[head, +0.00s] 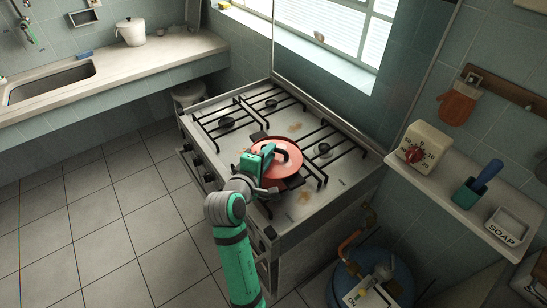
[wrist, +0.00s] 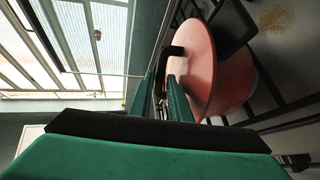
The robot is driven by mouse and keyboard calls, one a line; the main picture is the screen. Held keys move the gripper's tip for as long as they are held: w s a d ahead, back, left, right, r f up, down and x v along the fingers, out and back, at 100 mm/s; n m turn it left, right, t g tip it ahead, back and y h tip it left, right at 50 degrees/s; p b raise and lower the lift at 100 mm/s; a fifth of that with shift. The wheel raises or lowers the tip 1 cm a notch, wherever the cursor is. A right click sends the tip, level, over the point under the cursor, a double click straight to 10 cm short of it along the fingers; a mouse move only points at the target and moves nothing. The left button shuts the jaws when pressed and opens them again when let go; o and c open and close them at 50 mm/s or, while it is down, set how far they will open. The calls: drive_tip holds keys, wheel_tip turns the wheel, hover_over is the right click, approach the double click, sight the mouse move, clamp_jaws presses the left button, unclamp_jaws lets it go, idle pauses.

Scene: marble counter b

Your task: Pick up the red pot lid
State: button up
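The red pot lid (head: 287,152) is a round disc with a black loop handle, over the red pot (head: 272,179) on the stove. In the wrist view the lid (wrist: 200,62) shows nearly edge-on, with the pot (wrist: 236,82) to its right. I cannot tell whether the lid is lifted clear of the pot. My green gripper (head: 268,150) reaches in from the left side of the lid. In the wrist view its fingers (wrist: 163,82) are close together, with the black handle (wrist: 174,50) between them. The fingers partly hide the handle.
The stove (head: 304,197) has black grates around the pot. A window (head: 340,35) is behind it. A gas cylinder (head: 372,275) stands below.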

drive_tip(key=shift+x, duration=1.6)
drive_tip(key=shift+r, duration=0.1)
drive_tip(key=shift+c, duration=0.3)
clamp_jaws()
